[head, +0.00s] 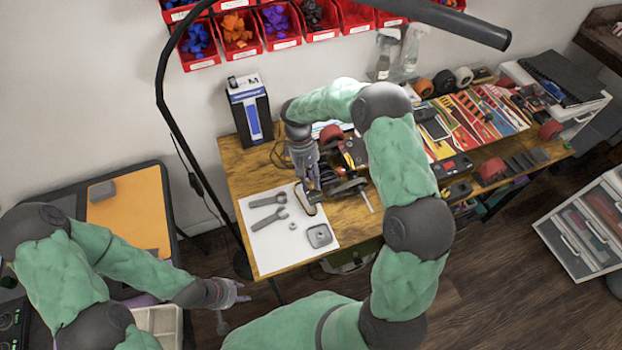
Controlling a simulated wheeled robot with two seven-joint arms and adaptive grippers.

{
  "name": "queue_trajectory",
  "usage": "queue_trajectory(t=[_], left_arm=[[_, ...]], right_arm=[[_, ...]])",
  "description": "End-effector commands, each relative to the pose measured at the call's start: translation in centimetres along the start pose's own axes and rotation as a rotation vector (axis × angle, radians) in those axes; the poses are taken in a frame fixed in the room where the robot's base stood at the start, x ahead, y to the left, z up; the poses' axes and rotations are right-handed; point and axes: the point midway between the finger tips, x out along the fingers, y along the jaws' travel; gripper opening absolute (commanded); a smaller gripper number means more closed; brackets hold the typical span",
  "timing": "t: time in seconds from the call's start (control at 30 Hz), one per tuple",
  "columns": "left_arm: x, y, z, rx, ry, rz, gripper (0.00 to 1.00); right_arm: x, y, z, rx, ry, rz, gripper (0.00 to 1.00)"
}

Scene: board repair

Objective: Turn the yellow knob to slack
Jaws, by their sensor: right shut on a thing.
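A dark repair rig with wheels (348,188) stands on the wooden workbench, with small yellow and red parts on it. I cannot clearly tell the yellow knob apart from these parts. My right gripper (313,187) points down at the rig's left side, above the edge of the white mat. My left gripper (232,308) is low in front of the bench's left side, away from the rig. Its fingers are spread and empty.
The white mat (265,240) holds grey wrenches (268,219) and a square grey part (319,236). A blue-and-black box (250,108) stands behind. A black lamp arm (160,85) rises at the left. Tools and wheels crowd the bench's right side.

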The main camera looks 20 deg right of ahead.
Motion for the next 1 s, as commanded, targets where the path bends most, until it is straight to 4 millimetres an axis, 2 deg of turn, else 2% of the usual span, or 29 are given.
queue_trajectory(t=[0.17,0.2,0.23,0.27,0.67,0.87,1.0], left_arm=[[0.0,0.0,0.0,0.000,0.000,0.000,0.37],[0.0,0.0,0.0,0.000,0.000,0.000,0.37],[0.0,0.0,0.0,0.000,0.000,0.000,0.37],[0.0,0.0,0.0,0.000,0.000,0.000,0.37],[0.0,0.0,0.0,0.000,0.000,0.000,0.37],[0.0,0.0,0.0,0.000,0.000,0.000,0.37],[0.0,0.0,0.0,0.000,0.000,0.000,0.37]], right_arm=[[0.1,-0.3,-0.2,-0.002,0.006,-0.004,0.00],[0.1,-0.3,-0.2,-0.002,0.006,-0.004,0.37],[0.1,-0.3,-0.2,-0.003,0.005,-0.004,0.46],[0.1,-0.3,-0.2,-0.003,0.005,-0.003,0.50],[-0.4,-0.1,-0.1,-0.002,0.005,-0.001,0.50],[-3.2,-0.1,-0.2,-0.002,0.007,-0.001,0.50],[-6.0,-0.2,-0.2,-0.002,0.007,0.000,0.50]])
